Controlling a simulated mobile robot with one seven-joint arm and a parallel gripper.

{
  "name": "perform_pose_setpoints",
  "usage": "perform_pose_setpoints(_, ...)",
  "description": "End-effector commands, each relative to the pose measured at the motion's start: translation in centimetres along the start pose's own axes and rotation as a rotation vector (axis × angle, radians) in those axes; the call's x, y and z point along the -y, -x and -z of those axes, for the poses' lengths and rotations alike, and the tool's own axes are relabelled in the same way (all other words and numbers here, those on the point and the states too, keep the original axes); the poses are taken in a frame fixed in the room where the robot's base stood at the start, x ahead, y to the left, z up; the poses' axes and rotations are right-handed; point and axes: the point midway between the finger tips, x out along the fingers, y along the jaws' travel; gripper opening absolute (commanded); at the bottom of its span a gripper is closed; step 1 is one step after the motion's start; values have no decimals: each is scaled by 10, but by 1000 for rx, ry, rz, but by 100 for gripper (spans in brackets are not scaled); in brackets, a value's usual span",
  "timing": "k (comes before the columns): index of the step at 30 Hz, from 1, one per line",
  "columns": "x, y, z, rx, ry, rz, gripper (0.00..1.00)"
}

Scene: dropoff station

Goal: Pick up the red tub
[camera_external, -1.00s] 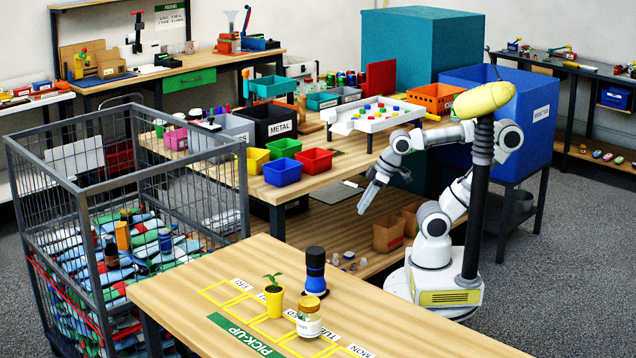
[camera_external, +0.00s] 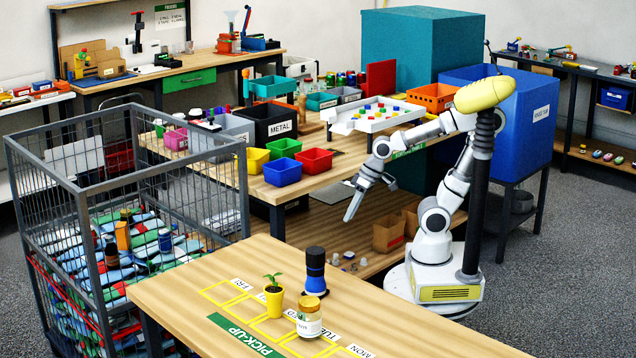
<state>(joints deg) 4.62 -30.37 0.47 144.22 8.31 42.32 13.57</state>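The red tub (camera_external: 313,161) stands upright on the wooden middle table, near its front edge. It is right of a blue tub (camera_external: 283,173) and just in front of a green tub (camera_external: 285,148); a yellow tub (camera_external: 253,160) is on the left. My gripper (camera_external: 351,210) is to the right of and lower in the picture than the red tub, apart from it, with its fingers pointing down. The fingers overlap from this side, so their opening cannot be told. Nothing shows between them.
A black METAL box (camera_external: 275,125) and a white tray (camera_external: 374,117) of small coloured pieces stand behind the tubs. The near pick-up table (camera_external: 400,335) holds a potted plant (camera_external: 273,296), a dark blue bottle (camera_external: 315,270) and a jar (camera_external: 309,317). A wire cage (camera_external: 85,195) stands left.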

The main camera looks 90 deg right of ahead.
Motion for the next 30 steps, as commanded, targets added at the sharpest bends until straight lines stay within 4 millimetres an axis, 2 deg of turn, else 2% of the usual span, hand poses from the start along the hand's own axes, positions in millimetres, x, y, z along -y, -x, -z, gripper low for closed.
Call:
perform_pose_setpoints(5,-7,-36,15,64,-392,-6,39)
perform_pose_setpoints(8,-27,-54,29,49,-611,-36,39)
perform_pose_setpoints(10,-60,-62,48,-20,-741,-76,39)
perform_pose_setpoints(14,-125,-58,82,-190,-825,-144,39)
perform_pose_setpoints(17,-174,-41,106,-327,-795,-192,39)
perform_pose_setpoints(21,-233,-4,134,-505,-672,-263,39)
perform_pose_setpoints(27,-298,57,155,-701,-467,-357,39)
perform_pose_setpoints(30,-318,83,158,-766,-368,-391,39)
